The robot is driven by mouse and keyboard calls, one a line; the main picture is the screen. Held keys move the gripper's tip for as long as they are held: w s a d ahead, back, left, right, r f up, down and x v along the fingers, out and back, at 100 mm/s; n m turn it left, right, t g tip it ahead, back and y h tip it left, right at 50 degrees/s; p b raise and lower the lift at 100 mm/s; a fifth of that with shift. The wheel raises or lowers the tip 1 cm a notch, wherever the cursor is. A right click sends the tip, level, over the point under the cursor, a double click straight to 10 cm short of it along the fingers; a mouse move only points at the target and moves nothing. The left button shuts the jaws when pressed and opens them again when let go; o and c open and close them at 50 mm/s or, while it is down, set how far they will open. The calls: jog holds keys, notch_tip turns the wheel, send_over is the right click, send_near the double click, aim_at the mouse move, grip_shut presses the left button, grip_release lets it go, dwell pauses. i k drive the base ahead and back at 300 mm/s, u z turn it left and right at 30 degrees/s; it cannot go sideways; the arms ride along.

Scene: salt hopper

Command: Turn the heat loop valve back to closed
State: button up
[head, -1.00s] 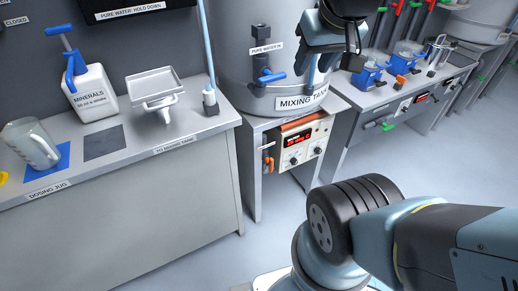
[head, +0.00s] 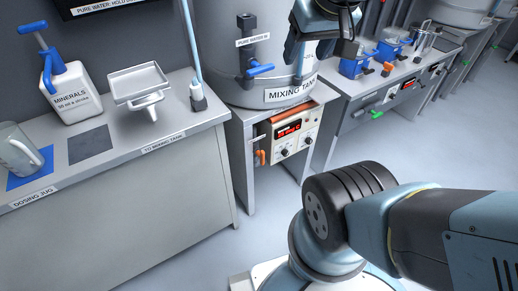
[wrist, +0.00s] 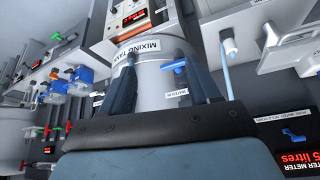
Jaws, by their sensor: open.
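The valve at the front left of the mixing tank's stand has an orange handle (head: 262,157) pointing down, beside a control box (head: 294,133) with a red display. An orange pipe (head: 292,112) runs above the box. No label naming the heat loop is readable. My gripper (head: 318,50) is high in front of the mixing tank (head: 235,85), above and right of the orange handle and apart from it. In the wrist view, my gripper (wrist: 155,55) has its two fingers spread, with the tank behind them and nothing held. The orange handle is not clear there.
A blue-handled pure water valve (head: 260,70) projects from the tank near my gripper. The left bench holds a minerals bottle (head: 72,95), a tray funnel (head: 138,83) and a jug (head: 18,150). Another bench (head: 350,110) stands right. The floor (head: 445,150) there is clear.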

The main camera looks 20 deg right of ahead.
aim_at(261, 154)
jog(key=z, duration=1.25)
jog(key=k, duration=1.6)
jog(key=u, duration=1.15)
jog(key=i, duration=1.05)
jog(key=z, duration=0.05)
